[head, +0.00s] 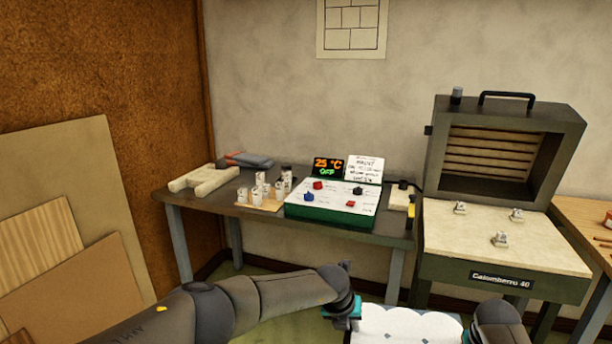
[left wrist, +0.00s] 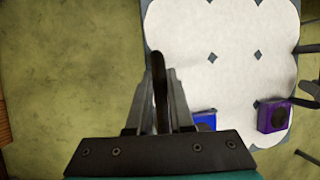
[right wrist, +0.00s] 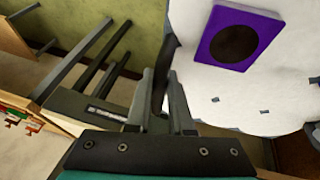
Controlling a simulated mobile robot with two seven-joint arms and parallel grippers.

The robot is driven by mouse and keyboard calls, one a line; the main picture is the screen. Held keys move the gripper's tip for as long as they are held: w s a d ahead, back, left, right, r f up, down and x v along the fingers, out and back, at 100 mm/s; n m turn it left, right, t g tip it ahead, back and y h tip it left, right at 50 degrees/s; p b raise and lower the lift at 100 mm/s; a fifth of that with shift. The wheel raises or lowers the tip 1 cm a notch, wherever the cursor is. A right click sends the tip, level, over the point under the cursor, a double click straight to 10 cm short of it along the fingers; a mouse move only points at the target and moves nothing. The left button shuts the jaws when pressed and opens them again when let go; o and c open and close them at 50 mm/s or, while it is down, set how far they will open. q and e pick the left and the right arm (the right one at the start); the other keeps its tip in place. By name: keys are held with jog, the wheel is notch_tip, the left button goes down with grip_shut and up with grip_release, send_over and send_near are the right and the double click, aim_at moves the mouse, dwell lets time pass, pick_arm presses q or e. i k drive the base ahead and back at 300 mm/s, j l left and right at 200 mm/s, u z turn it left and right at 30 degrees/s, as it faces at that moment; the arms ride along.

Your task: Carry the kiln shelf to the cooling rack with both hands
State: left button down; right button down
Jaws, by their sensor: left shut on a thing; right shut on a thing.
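The kiln shelf (head: 405,325) is at the bottom edge of the head view, partly cut off. It has a white scalloped top layer with grey-blue diamond gaps and edge. My left gripper (head: 348,312) is shut on its left side; the left wrist view shows the fingers at the shelf's edge. My right gripper (right wrist: 168,90) is shut on the shelf's other side; in the head view my arm mostly hides it. A purple square with a dark disc (right wrist: 238,38) and a blue piece (left wrist: 205,121) lie on the shelf. A cream slatted frame (head: 203,180), possibly the cooling rack, sits on the left table.
The table (head: 225,209) also bears a green-fronted control box (head: 330,208), small white pots and a tool. An open kiln (head: 505,150) stands at right, with three small posts on its pale bed (head: 495,250). Boards lean at left. Green floor shows below the table.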

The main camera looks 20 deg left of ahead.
aim_at(205, 175)
jog(key=j+u, duration=0.1)
jog(key=u, duration=1.15)
jog(key=i+j, duration=1.65)
jog(key=i, duration=0.3)
